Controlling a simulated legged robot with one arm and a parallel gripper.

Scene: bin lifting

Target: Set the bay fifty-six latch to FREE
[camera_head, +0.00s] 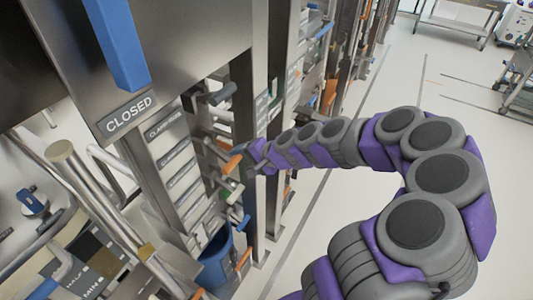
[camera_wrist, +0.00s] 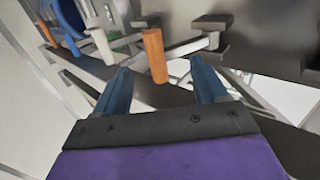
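An orange latch-like handle (camera_wrist: 154,54) on a grey bar hangs ahead of my gripper (camera_wrist: 160,67) in the wrist view. My gripper is open, its two blue fingers apart with the handle's end in line with the gap. I cannot tell whether either finger touches it. In the head view, my gripper (camera_head: 247,158) is at the rack, next to an orange handle (camera_head: 232,164); the fingers are too small there to make out. No bay fifty-six label or FREE mark is readable, so I cannot confirm that this handle is that latch.
A pale handle (camera_wrist: 104,46) and a blue round part (camera_wrist: 66,16) are left of the orange handle. In the head view, a blue bucket (camera_head: 216,264) stands low in the rack. A CLOSED sign (camera_head: 129,114) hangs at upper left. Open floor (camera_head: 340,210) lies right of the rack.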

